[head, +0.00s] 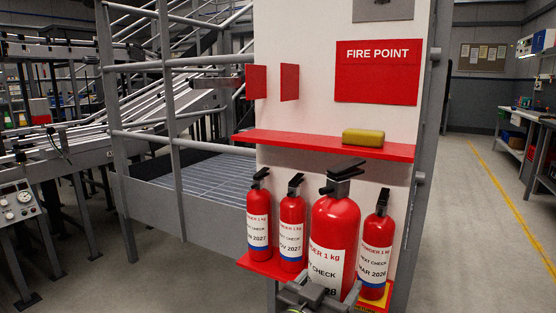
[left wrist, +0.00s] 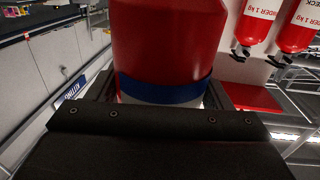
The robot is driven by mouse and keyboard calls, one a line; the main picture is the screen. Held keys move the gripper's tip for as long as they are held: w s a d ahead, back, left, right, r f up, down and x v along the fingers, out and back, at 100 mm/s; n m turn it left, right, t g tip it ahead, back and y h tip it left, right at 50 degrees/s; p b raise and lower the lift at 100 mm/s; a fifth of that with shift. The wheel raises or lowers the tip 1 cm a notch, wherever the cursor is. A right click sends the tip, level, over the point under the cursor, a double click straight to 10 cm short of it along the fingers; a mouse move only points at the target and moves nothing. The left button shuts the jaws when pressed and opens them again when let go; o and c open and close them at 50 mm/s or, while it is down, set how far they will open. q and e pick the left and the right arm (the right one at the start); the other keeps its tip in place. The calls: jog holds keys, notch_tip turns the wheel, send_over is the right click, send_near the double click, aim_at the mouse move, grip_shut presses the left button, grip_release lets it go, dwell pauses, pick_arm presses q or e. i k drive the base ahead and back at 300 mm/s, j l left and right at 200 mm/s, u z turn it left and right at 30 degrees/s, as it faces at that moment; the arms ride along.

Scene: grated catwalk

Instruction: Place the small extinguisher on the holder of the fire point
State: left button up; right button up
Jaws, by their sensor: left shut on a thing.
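On the lower red shelf (head: 262,266) stand a left extinguisher (head: 259,222), a second one (head: 292,228) and a right one (head: 375,245). The held one covers the space between the last two. I cannot tell whether its base touches the shelf.
An upper red shelf (head: 300,144) juts out above the extinguishers and carries a yellow block (head: 363,137). Two red plates (head: 289,82) stick out higher up. A grey railing (head: 168,90) stands at left. The floor at right (head: 465,240) is clear.

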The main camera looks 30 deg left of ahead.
aim_at(273, 134)
jog(key=j+z, duration=0.15)
jog(key=j, duration=0.25)
jog(key=k+j+z, duration=0.1)
jog(key=j, duration=0.3)
jog(key=k+j+z, duration=0.15)
jog(key=j, duration=0.25)
jog(key=k+j+z, duration=0.15)
jog(key=j, duration=0.2)
jog(key=k+j+z, duration=0.1)
jog(key=j, duration=0.3)
